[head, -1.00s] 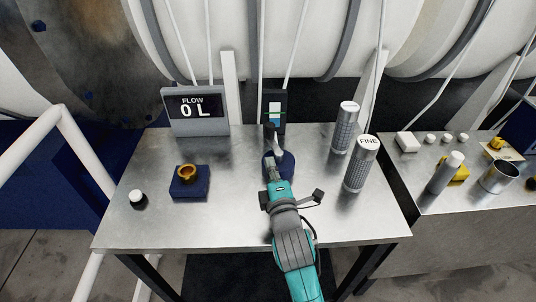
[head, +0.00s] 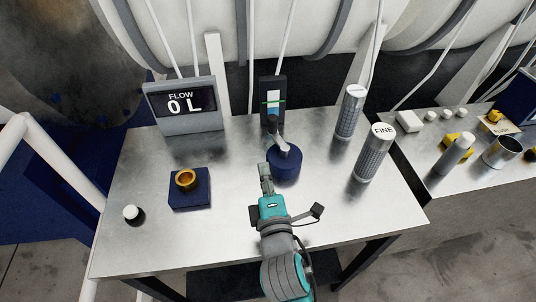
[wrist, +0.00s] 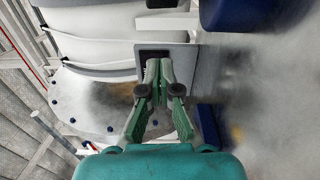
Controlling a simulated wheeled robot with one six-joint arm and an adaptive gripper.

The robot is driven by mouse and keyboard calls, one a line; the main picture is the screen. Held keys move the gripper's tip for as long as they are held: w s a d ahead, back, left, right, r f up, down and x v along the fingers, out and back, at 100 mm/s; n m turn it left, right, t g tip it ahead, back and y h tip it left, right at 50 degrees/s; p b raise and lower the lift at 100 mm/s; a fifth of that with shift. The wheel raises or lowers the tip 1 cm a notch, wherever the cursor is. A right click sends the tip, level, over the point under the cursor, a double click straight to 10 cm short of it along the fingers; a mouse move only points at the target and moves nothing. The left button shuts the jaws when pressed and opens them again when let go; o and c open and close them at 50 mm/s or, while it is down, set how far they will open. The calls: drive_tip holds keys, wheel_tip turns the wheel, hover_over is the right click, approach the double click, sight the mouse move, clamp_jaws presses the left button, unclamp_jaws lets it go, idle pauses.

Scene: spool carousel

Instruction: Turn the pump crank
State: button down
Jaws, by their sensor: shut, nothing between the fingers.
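The pump (head: 284,167) is a round dark blue base on the metal table, with a grey crank (head: 281,145) on top angled toward the back. A dark upright unit (head: 273,92) with a light blue strip stands just behind it. My gripper (head: 265,168) is shut and empty, just left of the blue base in the head view. Whether it touches the base is hard to tell. In the wrist view, the green fingers (wrist: 160,75) meet with nothing between them. A dark blue shape at the top right there may be the pump base; the crank is not clearly visible.
The flow display (head: 182,104) reads 0 L at the back left. A white-capped jar (head: 132,213) stands farther left. Two grey cylinders (head: 350,112) (head: 375,155) stand right. The front right of the table is clear.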

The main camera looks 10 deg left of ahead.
approach(270, 126)
drive_tip(key=w+a, duration=0.3)
drive_tip(key=a, duration=0.2)
drive_tip(key=shift+w+d+r, duration=0.1)
drive_tip(key=shift+w+d, duration=0.45)
drive_tip(key=shift+w, duration=0.35)
drive_tip(key=shift+w+d, duration=0.55)
drive_tip(key=shift+w, duration=0.3)
drive_tip(key=shift+w+d, duration=0.4)
drive_tip(key=shift+w, duration=0.3)
